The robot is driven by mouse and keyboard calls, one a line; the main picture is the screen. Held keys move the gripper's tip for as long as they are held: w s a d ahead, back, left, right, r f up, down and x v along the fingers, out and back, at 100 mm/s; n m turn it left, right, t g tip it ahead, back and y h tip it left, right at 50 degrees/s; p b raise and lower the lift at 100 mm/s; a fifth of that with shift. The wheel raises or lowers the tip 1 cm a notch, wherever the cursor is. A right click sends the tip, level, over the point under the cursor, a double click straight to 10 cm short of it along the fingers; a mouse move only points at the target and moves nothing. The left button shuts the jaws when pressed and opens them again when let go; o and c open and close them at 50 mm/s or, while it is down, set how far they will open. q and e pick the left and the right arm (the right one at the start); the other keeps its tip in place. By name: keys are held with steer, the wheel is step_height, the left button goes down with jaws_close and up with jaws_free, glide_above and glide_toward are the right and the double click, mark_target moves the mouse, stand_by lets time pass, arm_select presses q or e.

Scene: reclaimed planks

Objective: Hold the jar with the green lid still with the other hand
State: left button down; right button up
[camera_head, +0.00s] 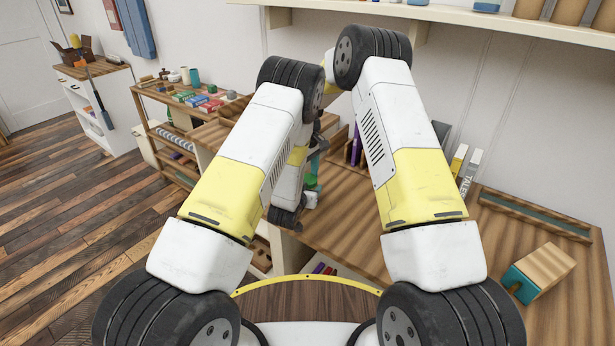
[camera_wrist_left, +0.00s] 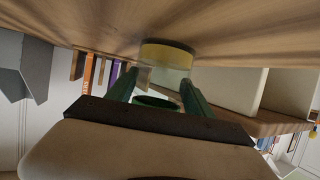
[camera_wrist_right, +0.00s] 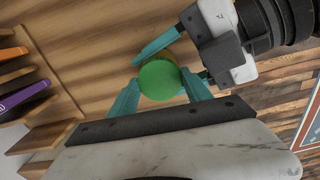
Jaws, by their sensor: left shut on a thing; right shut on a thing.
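The jar's round green lid (camera_wrist_right: 159,80) faces the camera in the right wrist view, and a little green shows in the head view (camera_head: 311,182). My right gripper (camera_wrist_right: 160,92) is shut on the jar, one teal finger on each side just below the lid. My left gripper (camera_wrist_left: 158,82) is shut on the same jar from the side. In the left wrist view the jar's yellowish lower part (camera_wrist_left: 168,54) is at the wooden tabletop. The jar looks upright. My forearms hide most of it in the head view.
The wooden tabletop (camera_head: 345,235) is bare in front of the jar. Purple-spined books (camera_head: 355,146) stand behind it. To the right are upright books (camera_head: 469,172), a shallow tray (camera_head: 535,216) and a wood-and-teal block (camera_head: 538,273). A shelf (camera_head: 460,22) hangs above.

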steer(key=shift+m, duration=0.9)
steer(key=o, duration=1.5)
steer(key=shift+o, duration=0.2)
steer(key=shift+a+r, duration=0.1)
steer(key=shift+a, duration=0.05)
